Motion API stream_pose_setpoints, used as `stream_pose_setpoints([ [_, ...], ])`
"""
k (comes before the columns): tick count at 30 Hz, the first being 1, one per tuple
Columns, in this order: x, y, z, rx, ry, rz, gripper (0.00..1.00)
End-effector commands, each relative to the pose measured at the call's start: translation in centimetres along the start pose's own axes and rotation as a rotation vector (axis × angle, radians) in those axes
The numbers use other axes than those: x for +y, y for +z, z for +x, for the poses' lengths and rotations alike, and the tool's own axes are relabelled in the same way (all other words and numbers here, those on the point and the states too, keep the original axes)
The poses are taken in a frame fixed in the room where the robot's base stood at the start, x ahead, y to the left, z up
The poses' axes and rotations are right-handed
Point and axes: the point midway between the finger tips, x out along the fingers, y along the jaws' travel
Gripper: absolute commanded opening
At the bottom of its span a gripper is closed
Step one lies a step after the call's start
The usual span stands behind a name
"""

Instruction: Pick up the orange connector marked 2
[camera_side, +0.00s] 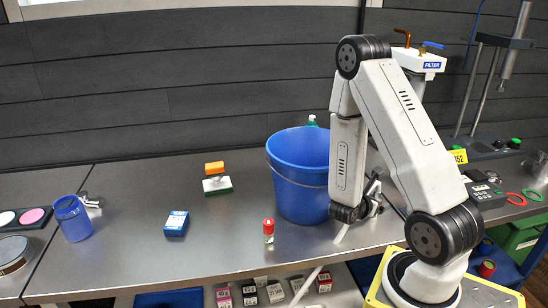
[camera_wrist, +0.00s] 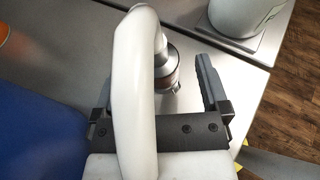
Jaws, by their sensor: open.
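I cannot make out an orange connector marked 2 in either view. An orange block (camera_side: 214,168) sits on a white and green piece (camera_side: 217,186) at the back of the bench; no number is readable on it. An orange patch (camera_wrist: 4,32) shows at the left edge of the wrist view, too cut off to identify. My gripper (camera_side: 372,196) is open, low over the bench just right of the blue bucket. In the wrist view, my gripper (camera_wrist: 160,68) has a silver cylindrical part (camera_wrist: 170,72) showing between its fingers; I cannot tell its distance. A white curved tube hides the left finger partly.
The blue bucket (camera_side: 297,182) stands close beside my gripper. A red-capped vial (camera_side: 268,231), a blue box (camera_side: 176,223) and a blue jar (camera_side: 73,220) stand to the left. A filter unit (camera_side: 420,62) stands behind my arm. The bench between box and bucket is mostly clear.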

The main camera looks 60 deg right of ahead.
Motion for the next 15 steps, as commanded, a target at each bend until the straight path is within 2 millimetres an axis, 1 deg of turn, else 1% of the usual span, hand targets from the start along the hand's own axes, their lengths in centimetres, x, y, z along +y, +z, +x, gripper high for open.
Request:
stream_pose_setpoints([
  [3,0.0,0.1,1.2,0.000,-0.004,0.002,0.95],
  [9,0.1,0.2,3.0,0.000,-0.003,0.001,0.95],
  [15,0.1,0.2,3.8,0.000,0.000,0.000,0.95],
])
